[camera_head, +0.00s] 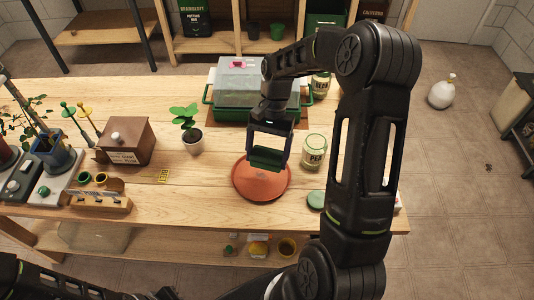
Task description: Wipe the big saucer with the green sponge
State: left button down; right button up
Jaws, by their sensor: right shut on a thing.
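The big saucer (263,190) is a round terracotta dish on the wooden table, right of the table's middle. My right gripper (267,155) points down over the back part of the saucer. It is shut on the green sponge (266,160), a dark green block between its fingers. The sponge hides part of the saucer's far side; I cannot tell whether it touches the surface. At the lower left, part of my left arm shows, but its gripper does not.
A green-based propagator (238,110) with a clear lid stands behind the saucer. A pea jar (314,151) stands to the right, a round green lid (316,199) near it. A potted seedling (191,138) and a brown box (127,140) stand left. The table's front left-middle is clear.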

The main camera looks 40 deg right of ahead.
jog(key=b, duration=0.3)
send_over(267, 177)
jog(key=shift+f, duration=2.35)
pick_arm(q)
jog(key=f, duration=0.3)
jog(key=shift+w+d, duration=0.1)
jog(key=shift+w, duration=0.1)
jog(key=c, duration=2.1)
grip_release()
